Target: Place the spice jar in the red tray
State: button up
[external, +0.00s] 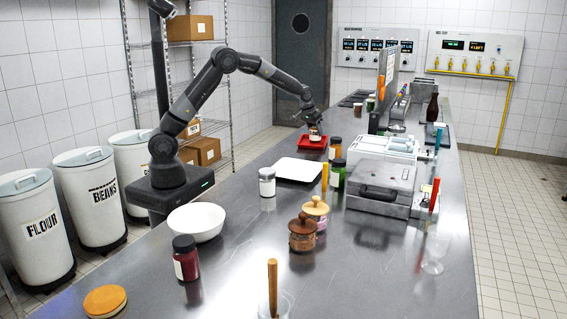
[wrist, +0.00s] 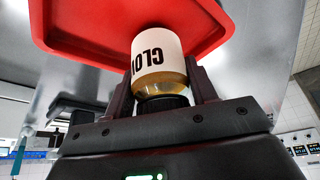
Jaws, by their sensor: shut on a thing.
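The red tray (external: 314,142) lies on the steel counter, towards the far left edge. It fills the top of the wrist view (wrist: 90,40). My gripper (external: 315,127) is over the tray and is shut on the spice jar (external: 315,134). The jar's far end overlaps the tray in that view. I cannot tell whether it touches the tray floor.
A white tray (external: 299,169) lies just in front of the red one. Jars with green (external: 338,176) and orange (external: 335,148) contents stand to the right. A grey appliance (external: 380,185) is further right. A white bowl (external: 196,222) and a white-labelled jar (external: 267,182) are nearer.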

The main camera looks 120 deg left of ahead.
jog(key=shift+f, duration=0.15)
jog(key=o, duration=1.1)
jog(key=shift+o, duration=0.2)
jog(key=v, duration=1.2)
